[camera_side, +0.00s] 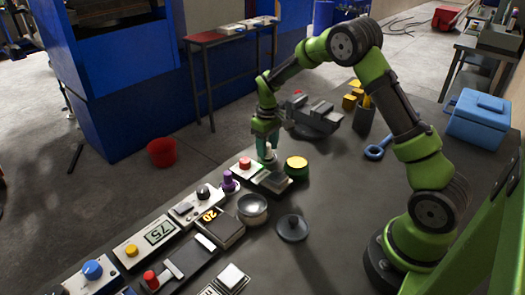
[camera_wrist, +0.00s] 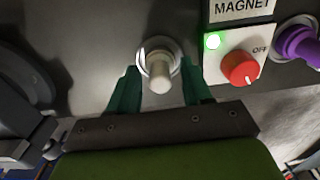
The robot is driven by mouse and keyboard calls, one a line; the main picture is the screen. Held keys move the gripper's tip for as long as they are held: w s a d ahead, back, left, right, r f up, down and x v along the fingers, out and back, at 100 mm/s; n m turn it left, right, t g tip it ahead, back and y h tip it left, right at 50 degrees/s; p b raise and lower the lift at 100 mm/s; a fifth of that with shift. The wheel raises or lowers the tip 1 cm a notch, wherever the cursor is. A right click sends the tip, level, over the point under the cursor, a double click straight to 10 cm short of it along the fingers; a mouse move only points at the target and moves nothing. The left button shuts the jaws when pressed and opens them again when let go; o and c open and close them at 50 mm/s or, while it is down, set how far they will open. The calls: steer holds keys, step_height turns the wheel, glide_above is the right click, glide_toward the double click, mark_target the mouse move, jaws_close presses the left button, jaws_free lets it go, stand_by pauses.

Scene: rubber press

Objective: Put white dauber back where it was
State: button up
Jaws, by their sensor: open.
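The white dauber (camera_wrist: 160,76) stands upright with a pale knob handle and a round light base on the dark bench, seen from above in the wrist view. My gripper (camera_wrist: 160,92) is open, with one green finger on each side of the dauber's handle and a visible gap at the sides. In the side view my gripper (camera_side: 267,145) points down at the dauber (camera_side: 269,160), whose upper part is largely hidden by the fingers. Whether the base sits in a holder cannot be told.
A magnet switch box (camera_wrist: 238,65) with a red knob and lit green lamp is close to the right. A purple dauber (camera_wrist: 299,43) stands beyond it. A yellow-topped tin (camera_side: 296,166), metal bowl (camera_side: 252,209) and grey vise (camera_side: 314,116) are nearby in the side view.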

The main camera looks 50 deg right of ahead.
step_height(320, 180, up, 12)
steer(key=s+a+r+m+t, duration=0.2)
steer(key=s+a+r+t, duration=0.1)
steer(key=s+a+r, duration=0.55)
steer(key=s+a+m+t+y, duration=0.1)
steer(key=s+a+t, duration=0.1)
steer(key=s, duration=0.5)
steer(key=s+a+r+m+t+y, duration=0.1)
steer(key=s+a+t, duration=0.1)
steer(key=s, duration=0.6)
steer(key=shift+a+r, duration=0.2)
steer(key=shift+a, duration=0.45)
